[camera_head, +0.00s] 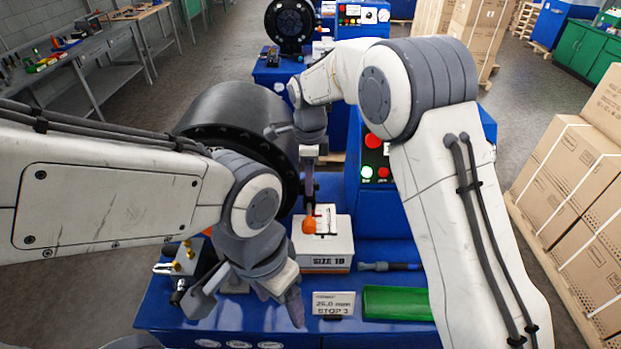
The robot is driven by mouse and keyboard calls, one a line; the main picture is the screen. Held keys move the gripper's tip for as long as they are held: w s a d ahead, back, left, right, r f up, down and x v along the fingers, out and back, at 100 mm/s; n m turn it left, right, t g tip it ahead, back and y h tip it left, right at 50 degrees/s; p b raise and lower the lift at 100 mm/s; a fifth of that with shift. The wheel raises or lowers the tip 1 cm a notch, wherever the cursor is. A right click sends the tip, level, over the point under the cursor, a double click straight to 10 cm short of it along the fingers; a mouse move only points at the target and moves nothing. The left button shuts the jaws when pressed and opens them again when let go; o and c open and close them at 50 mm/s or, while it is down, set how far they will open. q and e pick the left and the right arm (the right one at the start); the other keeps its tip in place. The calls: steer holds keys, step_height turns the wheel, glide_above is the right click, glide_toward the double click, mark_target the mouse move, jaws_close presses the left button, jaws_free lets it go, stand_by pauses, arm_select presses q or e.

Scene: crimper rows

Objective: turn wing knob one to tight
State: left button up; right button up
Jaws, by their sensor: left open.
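My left gripper (247,303) is open and points down over the front left of the blue bench. Nothing shows between its fingers. A small metal block with brass-coloured fittings (188,247) sits just left of it, partly hidden by my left wrist. I cannot make out which part is wing knob one; it may be hidden behind my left arm or gripper. My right gripper (309,188) points down above a white box marked SIZE 10 (325,264), beside the large black crimper drum (232,108). An orange ball (309,225) shows just below it. I cannot tell whether its fingers are shut.
A green tray (398,303) and a sign reading 26.0 mm, STOP 3 (333,304) are at the bench's front right. A dark tool (390,267) lies behind the tray. A control box with red and green buttons (374,160) stands behind. Stacked cartons (575,180) are at right.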

steer(key=shift+r, duration=0.3)
step_height(320, 180, up, 10)
steer(key=b, duration=0.3)
steer(key=shift+s+f, duration=0.1)
steer(key=s+d+f+n+b, duration=0.1)
steer(key=s+f+n+b, duration=0.2)
steer(key=s+f+n, duration=0.2)
steer(key=s+d+f+n+b, duration=0.2)
steer(key=s+f+n, duration=0.4)
steer(key=s+n, duration=0.6)
steer(key=s+d+f+n+y+b, duration=0.1)
steer(key=s+f+n+b, duration=0.3)
steer(key=s+n, duration=0.4)
steer(key=s+d+f, duration=0.1)
steer(key=s, duration=0.6)
steer(key=shift+s+d+f+n, duration=0.15)
steer(key=shift+d+f+n, duration=0.05)
steer(key=shift+f+n, duration=0.15)
